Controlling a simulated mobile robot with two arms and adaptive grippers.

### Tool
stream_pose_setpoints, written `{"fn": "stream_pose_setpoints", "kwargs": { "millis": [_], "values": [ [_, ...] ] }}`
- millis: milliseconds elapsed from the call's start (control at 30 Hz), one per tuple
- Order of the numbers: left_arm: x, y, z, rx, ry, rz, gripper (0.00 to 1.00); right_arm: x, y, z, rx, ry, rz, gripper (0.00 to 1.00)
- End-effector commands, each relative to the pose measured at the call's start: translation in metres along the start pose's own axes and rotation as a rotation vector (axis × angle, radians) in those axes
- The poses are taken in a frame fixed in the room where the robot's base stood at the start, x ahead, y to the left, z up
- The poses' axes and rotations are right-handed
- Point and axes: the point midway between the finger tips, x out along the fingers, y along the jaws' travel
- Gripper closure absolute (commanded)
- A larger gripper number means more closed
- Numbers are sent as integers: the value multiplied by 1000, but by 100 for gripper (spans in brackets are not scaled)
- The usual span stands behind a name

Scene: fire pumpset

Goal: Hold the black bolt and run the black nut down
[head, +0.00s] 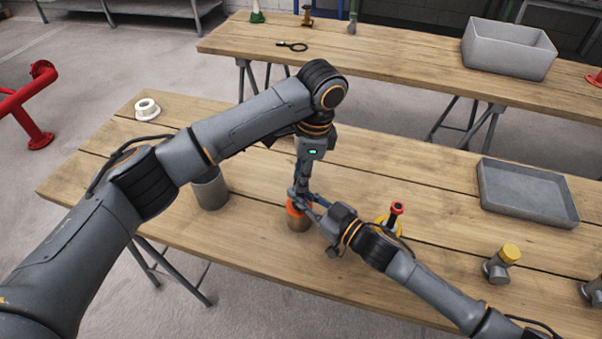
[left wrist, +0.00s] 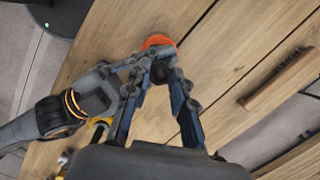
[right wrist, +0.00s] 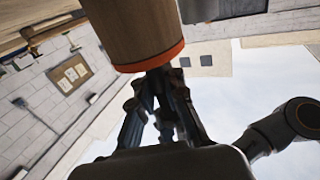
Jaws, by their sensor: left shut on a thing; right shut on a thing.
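A brown cylinder with an orange top rim (head: 298,220) stands on the near table; it also shows in the right wrist view (right wrist: 138,30). My left gripper (head: 299,192) reaches straight down just above it, with its fingers closed together in the left wrist view (left wrist: 158,74). My right gripper (head: 314,207) comes in from the right, low beside the rim, its fingertips (right wrist: 158,80) closed close to the left ones. The black bolt and black nut do not show clearly; the dark fingers of both grippers hide them.
A grey pot (head: 210,190) and a white ring (head: 147,107) are left of the grippers. A red and yellow part (head: 396,212), a yellow-capped fitting (head: 503,262) and a grey tray (head: 528,192) are to the right. A grey bin (head: 508,50) stands on the back table.

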Motion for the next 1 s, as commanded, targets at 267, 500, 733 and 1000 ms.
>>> {"fn": "stream_pose_setpoints", "kwargs": {
  "millis": [267,500,733,1000],
  "values": [
    [0,0,2,634,-3,-99,100,0,0,0,1,-1,1,100],
    [1,-1,4,1172,-4,-180,100,-1,0,0,1,-1,0,100],
    [1,-1,5,1666,-5,-253,100,-1,0,0,0,-1,0,100],
    [1,-1,5,2214,-5,-334,100,-1,0,0,0,-1,0,100]
  ]
}}
